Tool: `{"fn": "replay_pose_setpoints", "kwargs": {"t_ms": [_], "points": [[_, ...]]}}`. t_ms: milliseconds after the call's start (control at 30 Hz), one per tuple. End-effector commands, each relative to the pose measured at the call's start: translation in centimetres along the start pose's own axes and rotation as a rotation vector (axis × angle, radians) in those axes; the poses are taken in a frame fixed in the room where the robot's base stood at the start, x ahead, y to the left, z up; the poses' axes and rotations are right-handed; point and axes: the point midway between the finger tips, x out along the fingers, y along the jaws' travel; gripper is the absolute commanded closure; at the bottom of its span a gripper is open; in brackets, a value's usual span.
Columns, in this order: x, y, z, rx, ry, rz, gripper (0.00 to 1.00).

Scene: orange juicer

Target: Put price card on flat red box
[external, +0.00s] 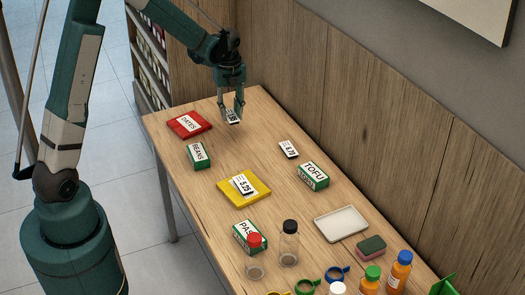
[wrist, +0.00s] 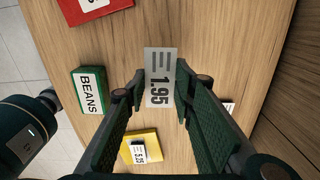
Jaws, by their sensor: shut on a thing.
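My gripper (external: 234,110) is shut on a white price card (external: 233,117). In the wrist view the card (wrist: 160,77) reads 1.95 and sits between the two fingertips (wrist: 159,92), held above the table. The flat red box (external: 190,124), labelled DATES, lies at the far left of the table, to the left of my gripper in the external view. Part of the red box (wrist: 92,8) shows at the top left of the wrist view, with nothing on its visible top but its label.
A BEANS box (external: 199,155) stands near the red box. A flat yellow box (external: 259,190) carries a 5.25 card (external: 243,186). Another card (external: 288,149) lies by a TOFU box (external: 314,176). A tray (external: 341,223), jars and bottles fill the near end. A wooden wall borders the right.

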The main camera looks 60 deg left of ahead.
Motion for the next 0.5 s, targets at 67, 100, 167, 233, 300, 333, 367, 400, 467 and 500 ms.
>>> {"fn": "replay_pose_setpoints", "kwargs": {"t_ms": [67,100,167,233,300,333,367,400,467,500], "points": [[0.0,0.1,0.1,-0.001,0.000,0.000,0.85],[0.0,0.1,0.2,-0.001,0.000,0.000,0.85],[-0.1,0.2,0.4,-0.003,0.000,0.000,0.85],[-0.1,0.5,0.8,-0.005,0.000,0.000,0.85],[-0.2,0.9,1.4,-0.007,0.000,0.000,0.85],[-0.2,1.1,1.7,-0.008,0.000,0.000,0.85],[-0.3,1.4,2.1,-0.010,0.000,0.000,0.85],[-0.4,1.8,2.6,-0.014,0.000,0.000,0.85],[-0.5,2.5,3.5,-0.018,0.000,0.000,0.85],[-0.6,3.0,4.2,-0.021,0.000,0.000,0.85]]}}
